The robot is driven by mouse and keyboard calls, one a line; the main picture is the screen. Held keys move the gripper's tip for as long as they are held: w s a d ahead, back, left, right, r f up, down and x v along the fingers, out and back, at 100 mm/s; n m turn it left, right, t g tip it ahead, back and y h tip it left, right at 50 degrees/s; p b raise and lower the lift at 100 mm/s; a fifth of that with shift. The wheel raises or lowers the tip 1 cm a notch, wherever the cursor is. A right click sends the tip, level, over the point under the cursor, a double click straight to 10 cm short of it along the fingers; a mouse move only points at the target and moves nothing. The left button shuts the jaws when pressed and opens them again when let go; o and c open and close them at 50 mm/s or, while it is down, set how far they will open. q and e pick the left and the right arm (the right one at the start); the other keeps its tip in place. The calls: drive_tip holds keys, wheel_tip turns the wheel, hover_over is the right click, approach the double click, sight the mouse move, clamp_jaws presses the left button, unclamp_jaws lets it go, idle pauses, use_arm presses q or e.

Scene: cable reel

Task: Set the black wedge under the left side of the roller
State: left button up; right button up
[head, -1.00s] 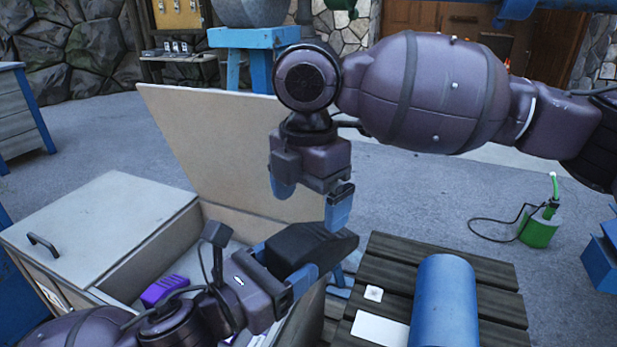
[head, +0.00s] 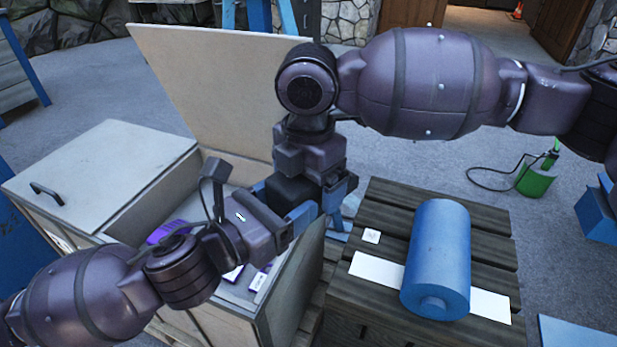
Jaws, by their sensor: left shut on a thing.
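The black wedge (head: 289,190) is held up in the air left of the slatted wooden table. My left gripper (head: 302,216) is shut on it. My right gripper (head: 334,196) hangs down from above at the wedge's right end. One blue finger shows and the rest is hidden, so I cannot tell whether it is open or touches the wedge. The blue roller (head: 440,250) lies on the slatted wooden table (head: 385,203), across a white strip (head: 377,269). The strip shows on both sides of the roller.
An open-lidded box (head: 165,200) with purple items (head: 172,230) stands left of the table. A small white square (head: 371,236) lies on the table left of the roller. A green can (head: 537,178) with a hose stands on the floor at right.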

use_arm(q)
drive_tip(key=shift+r, duration=0.1)
use_arm(e)
drive_tip(key=c, duration=1.2)
use_arm(q)
drive_tip(key=o, duration=1.3)
use_arm(e)
drive_tip(key=shift+r, duration=0.1)
drive_tip(key=shift+c, duration=1)
use_arm(q)
drive_tip(key=shift+o, duration=0.2)
